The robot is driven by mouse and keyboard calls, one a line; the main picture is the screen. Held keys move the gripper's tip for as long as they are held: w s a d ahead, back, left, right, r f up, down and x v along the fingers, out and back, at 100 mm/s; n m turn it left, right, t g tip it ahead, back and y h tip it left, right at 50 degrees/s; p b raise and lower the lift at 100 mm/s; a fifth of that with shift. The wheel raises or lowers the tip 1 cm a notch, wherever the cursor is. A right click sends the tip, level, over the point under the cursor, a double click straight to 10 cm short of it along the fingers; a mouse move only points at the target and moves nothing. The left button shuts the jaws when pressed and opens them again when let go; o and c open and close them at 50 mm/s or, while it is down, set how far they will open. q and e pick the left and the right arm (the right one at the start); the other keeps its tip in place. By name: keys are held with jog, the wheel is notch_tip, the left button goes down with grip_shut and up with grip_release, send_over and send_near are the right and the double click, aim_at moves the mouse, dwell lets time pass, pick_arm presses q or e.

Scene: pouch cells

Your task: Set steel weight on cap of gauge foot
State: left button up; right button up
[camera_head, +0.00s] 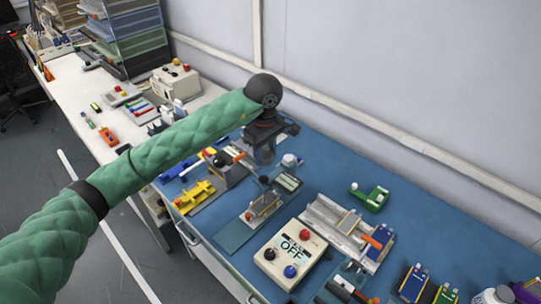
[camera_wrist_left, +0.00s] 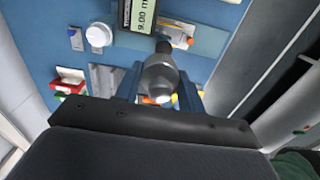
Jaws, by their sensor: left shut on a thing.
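My left gripper (camera_head: 264,158) is above the blue bench mat, and its fingers show in the left wrist view (camera_wrist_left: 160,92). It is shut on the steel weight (camera_wrist_left: 159,76), a grey, rounded metal piece with a narrower top. The thickness gauge (camera_head: 288,181) has a display, which reads 9.00 mm in the left wrist view (camera_wrist_left: 141,15). The weight appears close to the gauge in that view, but I cannot tell the height between them. The cap of the gauge foot is not clearly visible; the weight and gripper may cover it. My right gripper is not in view.
A white box (camera_head: 291,255) marked OFF stands in front of the gauge. A metal channel fixture (camera_head: 340,226) lies to its right, and a green holder (camera_head: 371,198) behind that. A yellow fixture (camera_head: 196,196) is at the left. The mat's back right is mostly clear.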

aim_at(264, 163)
pick_arm(q)
jog(key=shift+s+a+r, duration=0.1)
jog(key=shift+s+a, duration=0.15)
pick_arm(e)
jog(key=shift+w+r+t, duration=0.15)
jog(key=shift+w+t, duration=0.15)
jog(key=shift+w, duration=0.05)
pick_arm(q)
jog(key=shift+w, duration=0.15)
jog(key=shift+f, duration=0.25)
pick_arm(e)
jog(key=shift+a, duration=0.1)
pick_arm(q)
jog(key=shift+f, duration=1.75)
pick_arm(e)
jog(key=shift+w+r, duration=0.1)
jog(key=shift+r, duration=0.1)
pick_arm(q)
jog(key=shift+f+b, duration=0.3)
jog(key=shift+f, duration=0.65)
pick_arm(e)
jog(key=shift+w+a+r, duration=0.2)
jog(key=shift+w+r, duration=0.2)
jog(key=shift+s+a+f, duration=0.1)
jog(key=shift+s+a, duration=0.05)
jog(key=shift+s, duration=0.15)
